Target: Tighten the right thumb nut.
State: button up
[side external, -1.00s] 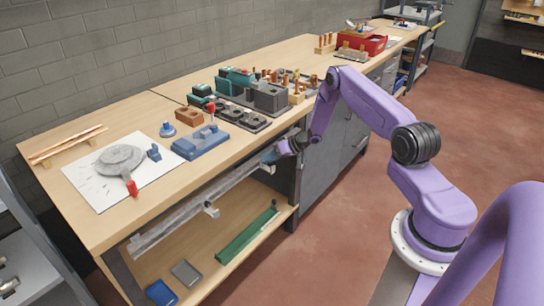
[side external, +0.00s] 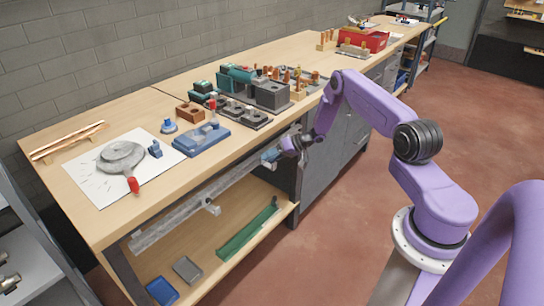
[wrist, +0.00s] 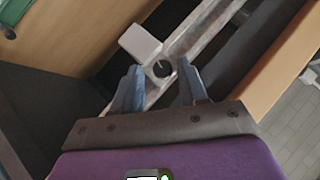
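A dark round knob (wrist: 161,69), which looks like the right thumb nut, sits on a pale metal rail (wrist: 196,32) beside a white block (wrist: 140,43) in the wrist view. My gripper (wrist: 159,68) is open, with one blue finger on each side of the knob. A gap shows on both sides, so the fingers do not appear to touch it. In the side view the long rail (side external: 190,210) runs along the bench's front below the top. My gripper (side external: 272,156) is at its right end, where the nut is too small to make out.
The wooden bench top (side external: 110,222) lies just above the rail. A blue fixture (side external: 202,140), a wooden block (side external: 190,113) and dark pump parts (side external: 272,95) stand on it. A lower shelf (side external: 225,215) holds a green channel (side external: 248,230). Grey cabinets stand right of my gripper.

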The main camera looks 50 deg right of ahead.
jog(key=shift+a+v, duration=0.15)
jog(key=shift+v, duration=1)
jog(key=shift+a+v, duration=0.1)
jog(key=shift+v, duration=1.05)
jog(key=shift+s+r, duration=0.1)
